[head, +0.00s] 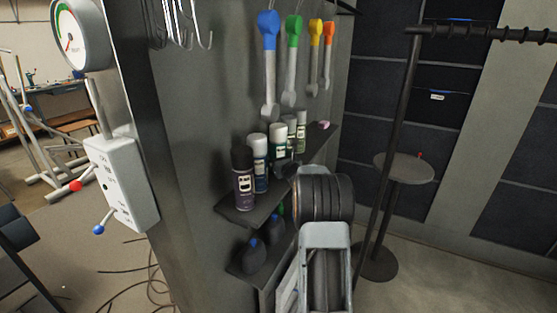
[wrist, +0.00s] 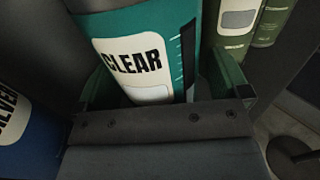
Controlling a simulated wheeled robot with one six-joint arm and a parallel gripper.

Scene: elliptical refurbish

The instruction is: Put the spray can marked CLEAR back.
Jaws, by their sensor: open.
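The spray can marked CLEAR (wrist: 140,50) is teal with a white label. In the wrist view it stands between the two fingers of my gripper (wrist: 164,84), which is open around it. In the head view the teal can (head: 278,138) with a white cap is in the row on the upper shelf (head: 240,212), between a blue can and green cans. My gripper (head: 286,170) reaches it from the front right, mostly hidden behind my wrist. The can's base is hidden.
A blue can marked SILVER (wrist: 22,125) is close on the left, and green cans (wrist: 266,22) are on the right. A dark purple can (head: 243,180) stands at the shelf's front end. Coloured tools (head: 269,70) hang above. A black rack (head: 392,130) and stool (head: 404,168) stand right.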

